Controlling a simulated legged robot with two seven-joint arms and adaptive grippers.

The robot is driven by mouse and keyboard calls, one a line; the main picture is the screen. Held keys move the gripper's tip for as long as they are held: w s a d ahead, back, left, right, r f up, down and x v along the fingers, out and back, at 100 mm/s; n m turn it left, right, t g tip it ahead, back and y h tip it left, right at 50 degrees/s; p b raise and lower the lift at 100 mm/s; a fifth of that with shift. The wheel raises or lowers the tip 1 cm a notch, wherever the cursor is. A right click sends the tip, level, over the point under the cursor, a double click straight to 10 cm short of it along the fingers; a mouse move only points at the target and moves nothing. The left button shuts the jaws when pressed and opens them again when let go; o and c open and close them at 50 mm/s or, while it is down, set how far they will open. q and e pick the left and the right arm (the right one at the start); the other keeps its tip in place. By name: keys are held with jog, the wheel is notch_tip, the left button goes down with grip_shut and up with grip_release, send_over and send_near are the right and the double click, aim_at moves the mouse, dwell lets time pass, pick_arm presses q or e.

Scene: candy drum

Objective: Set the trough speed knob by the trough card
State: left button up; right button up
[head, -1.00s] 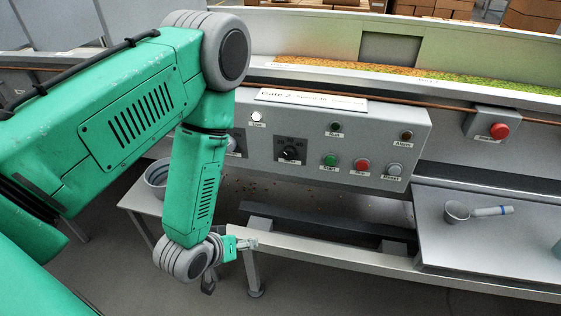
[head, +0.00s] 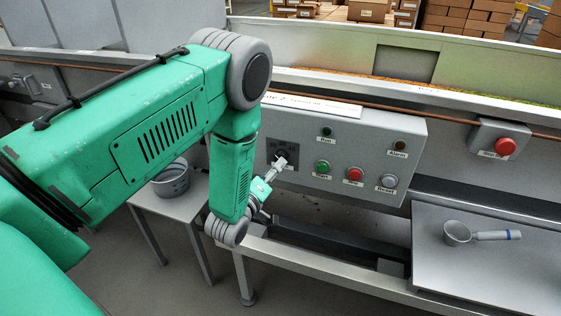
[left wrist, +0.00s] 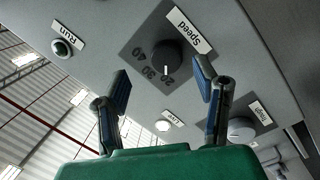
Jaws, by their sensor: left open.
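The speed knob (left wrist: 170,54) is black and round on a dark dial plate, beside a "Speed" label, in the left wrist view. My left gripper (head: 281,166) is open in front of the panel. In the wrist view its two fingers (left wrist: 163,84) stand apart below the knob, with nothing between them. The white card (head: 312,104) lies along the panel's top, partly behind my arm; its small print is unclear.
The grey panel has start (head: 322,167), stop (head: 354,174) and reset (head: 388,181) buttons close right of the dial. A second knob (left wrist: 241,128) shows in the wrist view. A red button box (head: 505,146), a scoop (head: 458,233) and a bucket (head: 171,180) stand farther off.

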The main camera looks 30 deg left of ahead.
aim_at(277, 160)
pick_arm(q)
jog(key=w, duration=0.1)
jog(key=w+a, duration=0.1)
jog(key=w, duration=0.1)
jog(key=w+a, duration=0.1)
jog(key=shift+w+a+f, duration=0.15)
jog(key=shift+w+f, duration=0.15)
jog(key=shift+w, duration=0.05)
jog(key=shift+a, duration=0.15)
jog(key=shift+d, duration=0.25)
jog(key=shift+d+r, duration=0.2)
jog(key=shift+d, duration=0.45)
jog(key=c, duration=1.1)
jog(key=shift+c, duration=0.2)
pick_arm(e)
jog(key=shift+f, duration=0.35)
